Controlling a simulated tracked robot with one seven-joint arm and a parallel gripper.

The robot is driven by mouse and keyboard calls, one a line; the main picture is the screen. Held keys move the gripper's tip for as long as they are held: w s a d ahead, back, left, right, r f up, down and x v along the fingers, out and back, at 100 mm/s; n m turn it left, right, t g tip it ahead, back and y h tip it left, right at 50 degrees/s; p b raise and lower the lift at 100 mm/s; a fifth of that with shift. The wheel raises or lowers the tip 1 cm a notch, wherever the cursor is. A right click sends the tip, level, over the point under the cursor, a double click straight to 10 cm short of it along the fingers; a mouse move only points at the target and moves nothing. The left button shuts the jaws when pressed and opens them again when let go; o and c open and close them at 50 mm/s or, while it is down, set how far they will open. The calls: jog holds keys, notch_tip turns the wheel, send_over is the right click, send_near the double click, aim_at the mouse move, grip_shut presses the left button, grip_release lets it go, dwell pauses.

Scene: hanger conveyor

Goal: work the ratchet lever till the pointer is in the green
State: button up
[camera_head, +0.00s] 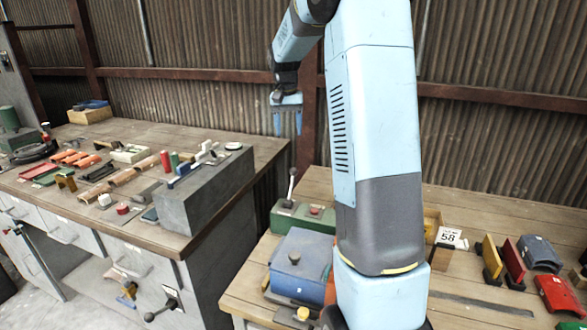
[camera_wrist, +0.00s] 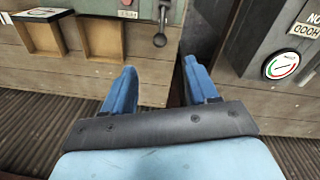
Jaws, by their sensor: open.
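A lever (camera_head: 291,183) with a dark knob stands up from a green box (camera_head: 285,221) on the right bench. It also shows in the wrist view as a lever (camera_wrist: 160,30), its knob just beyond the gap between my fingertips. A round white dial (camera_wrist: 281,65) with a green arc sits on a grey housing at the right of the wrist view. Its pointer is too small to read. A white disc (camera_head: 233,146) on the left bench's grey block may be this dial. My gripper (camera_head: 287,128) is open and empty, pointing down; its blue fingers (camera_wrist: 160,68) are apart.
The left bench (camera_head: 262,153) carries many small parts; a gap separates it from the right bench (camera_head: 318,180). A blue box (camera_head: 300,262), a "58" sign (camera_head: 449,237) and coloured parts stand on the right bench. A corrugated wall closes the back. My arm hides part of the right bench.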

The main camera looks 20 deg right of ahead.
jog(key=f, duration=0.5)
jog(key=d+f, duration=0.1)
jog(key=f, duration=0.4)
jog(key=w+d+f, duration=0.1)
jog(key=f, duration=0.4)
jog(key=shift+w+f, duration=0.1)
jog(key=shift+f, duration=0.1)
grip_shut()
dwell(0.3)
